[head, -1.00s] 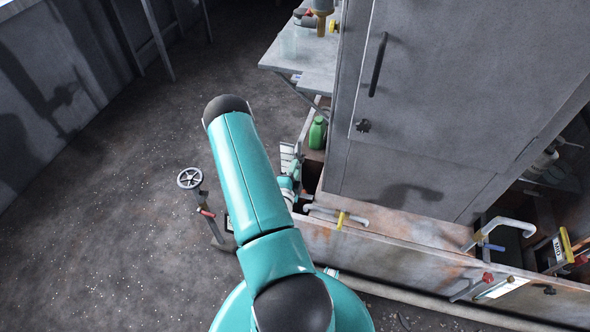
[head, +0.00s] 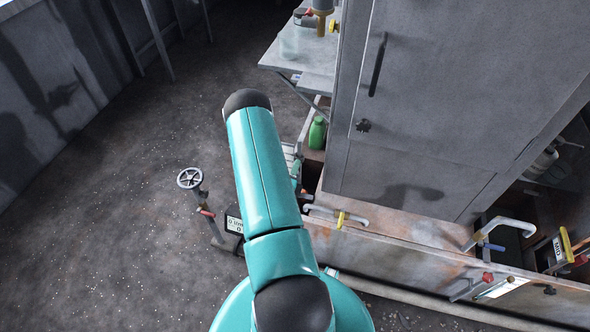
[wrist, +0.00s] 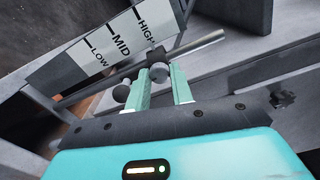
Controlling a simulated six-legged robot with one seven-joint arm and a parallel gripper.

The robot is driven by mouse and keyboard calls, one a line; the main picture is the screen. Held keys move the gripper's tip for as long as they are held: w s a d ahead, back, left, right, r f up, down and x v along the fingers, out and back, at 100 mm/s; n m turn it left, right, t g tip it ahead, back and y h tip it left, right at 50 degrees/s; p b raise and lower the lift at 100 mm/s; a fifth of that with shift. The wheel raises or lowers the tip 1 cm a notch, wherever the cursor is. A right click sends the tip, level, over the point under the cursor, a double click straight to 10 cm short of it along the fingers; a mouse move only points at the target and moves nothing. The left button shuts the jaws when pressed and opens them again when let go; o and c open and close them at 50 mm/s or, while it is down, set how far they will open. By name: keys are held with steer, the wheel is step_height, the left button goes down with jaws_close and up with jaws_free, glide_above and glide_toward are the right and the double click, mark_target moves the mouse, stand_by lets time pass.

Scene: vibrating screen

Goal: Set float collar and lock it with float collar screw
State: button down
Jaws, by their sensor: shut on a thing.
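In the wrist view, a thin metal rod (wrist: 205,42) runs slantwise in front of a scale plate (wrist: 112,45) marked LOW, MID and HIGH. A small grey float collar (wrist: 155,57) sits on the rod, between the MID and HIGH marks as seen from here. A round grey knob (wrist: 160,72), seemingly the float collar screw, faces the camera. My gripper (wrist: 160,80) has its teal fingers on either side of the collar and is shut on it; the exact contact is partly hidden. Another grey ball (wrist: 122,93) shows left of the fingers.
A tall grey cabinet (head: 430,100) stands at the right. A side table (head: 305,60) and a green bottle (head: 317,132) are beyond my arm. A handwheel (head: 190,178) on a stand is at the left. Pipe handles (head: 500,230) stick out at lower right. The floor at left is open.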

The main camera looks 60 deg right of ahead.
steer(key=shift+w+a+f, duration=0.1)
steer(key=c, duration=1.2)
jaws_free()
steer(key=s+a, duration=0.2)
steer(key=a, duration=1.1)
steer(key=shift+s+a, duration=0.15)
steer(key=shift+a, duration=0.15)
